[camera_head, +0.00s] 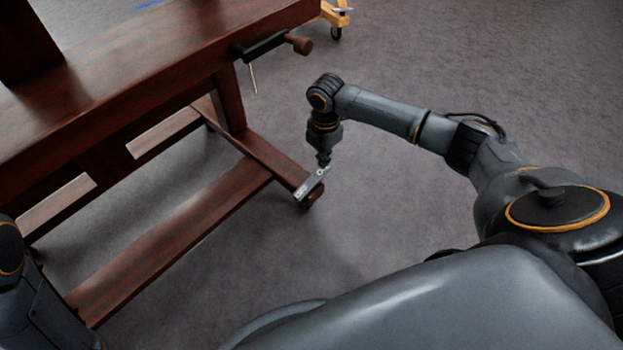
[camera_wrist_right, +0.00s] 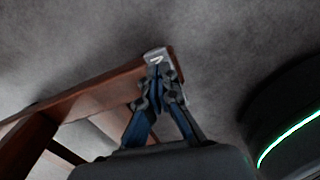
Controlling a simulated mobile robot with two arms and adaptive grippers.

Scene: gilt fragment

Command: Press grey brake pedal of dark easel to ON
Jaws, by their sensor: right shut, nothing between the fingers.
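The dark easel (camera_head: 150,65) is a reddish-brown wooden frame at the left of the head view. Its grey brake pedal (camera_head: 306,188) sits at the end of a low foot beam, above a small caster. The pedal also shows in the right wrist view (camera_wrist_right: 156,56), just beyond the fingertips. My right gripper (camera_head: 323,165) points down at the pedal, shut and empty. Its fingertips (camera_wrist_right: 160,73) appear at or just above the pedal; I cannot tell whether they touch it. The fingers partly cover the pedal. The left gripper is not in view.
A crank handle with a wooden knob (camera_head: 298,44) sticks out from the easel's side. A lighter wooden piece with a caster (camera_head: 337,14) stands at the top. The grey floor (camera_head: 440,60) to the right is clear. Low crossbeams (camera_head: 170,245) run under the easel.

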